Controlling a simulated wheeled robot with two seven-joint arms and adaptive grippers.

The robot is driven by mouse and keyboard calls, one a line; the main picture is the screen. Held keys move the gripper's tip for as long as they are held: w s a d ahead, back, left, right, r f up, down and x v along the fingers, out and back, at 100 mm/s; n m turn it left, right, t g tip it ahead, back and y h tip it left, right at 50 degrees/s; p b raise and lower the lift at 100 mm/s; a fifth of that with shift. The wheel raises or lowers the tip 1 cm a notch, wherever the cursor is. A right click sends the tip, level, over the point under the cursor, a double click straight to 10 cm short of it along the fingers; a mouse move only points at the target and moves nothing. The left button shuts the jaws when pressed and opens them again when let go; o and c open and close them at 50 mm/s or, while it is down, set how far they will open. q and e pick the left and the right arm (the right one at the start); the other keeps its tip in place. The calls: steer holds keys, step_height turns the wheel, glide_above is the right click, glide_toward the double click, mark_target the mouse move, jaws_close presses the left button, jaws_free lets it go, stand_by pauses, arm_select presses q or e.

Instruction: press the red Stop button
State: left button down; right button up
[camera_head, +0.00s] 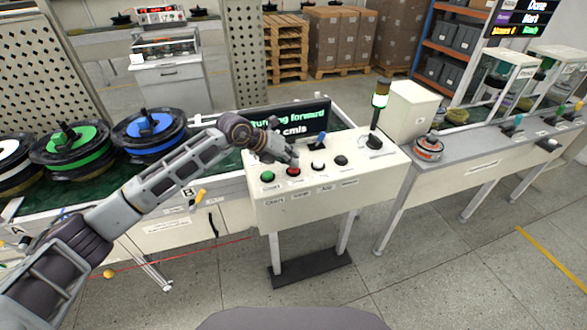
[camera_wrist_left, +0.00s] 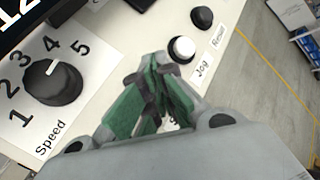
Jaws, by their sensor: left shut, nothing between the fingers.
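The red Stop button (camera_head: 293,172) is on the sloped top of the white control box (camera_head: 325,199), between a green button (camera_head: 267,176) and a white button (camera_head: 318,165). My left gripper (camera_head: 291,161) is shut and empty, its fingertips directly over the red button, covering part of it. I cannot tell whether they touch it. In the left wrist view the shut green-padded fingers (camera_wrist_left: 152,92) hide the red button and most of its label. The white button also shows there (camera_wrist_left: 182,49). My right gripper is not in view.
A black button (camera_head: 341,160) is at the right of the row. A Speed knob (camera_wrist_left: 52,83) is beside the fingers. Behind the box a display (camera_head: 290,124) partly reads "running forward". Cable spools (camera_head: 150,133) stand on the conveyor at left.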

arm_select(q)
steer(key=shift+f, duration=0.45)
stand_by(0.6)
steer(key=shift+r, duration=0.15)
steer(key=shift+r+p, duration=0.3)
steer(key=shift+r, duration=0.6)
steer(key=shift+r, duration=0.15)
steer(key=shift+r+p, duration=1.25)
steer(key=shift+r, duration=1.1)
